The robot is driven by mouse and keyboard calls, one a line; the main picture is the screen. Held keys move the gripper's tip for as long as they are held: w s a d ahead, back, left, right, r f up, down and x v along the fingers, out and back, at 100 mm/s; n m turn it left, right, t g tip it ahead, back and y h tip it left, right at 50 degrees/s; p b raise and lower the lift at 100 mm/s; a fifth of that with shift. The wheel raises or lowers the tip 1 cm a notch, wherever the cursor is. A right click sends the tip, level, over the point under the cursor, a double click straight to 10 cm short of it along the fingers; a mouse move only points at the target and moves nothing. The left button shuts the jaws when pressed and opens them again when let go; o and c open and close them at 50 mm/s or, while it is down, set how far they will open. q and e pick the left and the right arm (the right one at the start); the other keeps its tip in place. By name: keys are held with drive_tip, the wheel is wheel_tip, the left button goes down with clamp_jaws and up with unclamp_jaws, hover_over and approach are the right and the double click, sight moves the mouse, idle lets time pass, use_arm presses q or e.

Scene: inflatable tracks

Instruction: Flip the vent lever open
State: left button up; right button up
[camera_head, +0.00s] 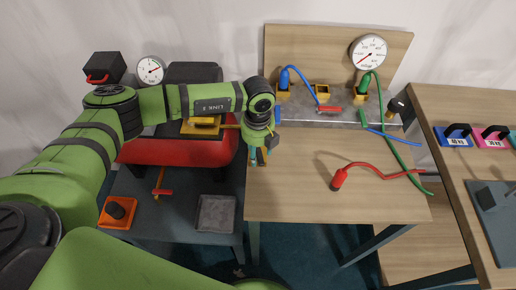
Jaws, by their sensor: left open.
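My left arm reaches across the red tank (165,152), and my left gripper (261,158) points down at the table's left edge. It is open, with nothing visible between its fingers. A small red lever (330,109) lies on the grey metal strip at the back of the wooden table, to the right of the gripper and apart from it. Another red handle on a brass stem (162,191) is below the tank at left. I cannot tell which one is the vent lever. My right gripper is not in view.
The wooden table (290,195) has a red hose (372,167), a blue hose (303,80) and a green hose (385,115). A gauge (368,53) is on the backboard. An orange box with a black knob (117,211) is at left. The table's front middle is clear.

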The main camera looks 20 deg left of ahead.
use_arm(q)
drive_tip(key=shift+f, duration=0.4)
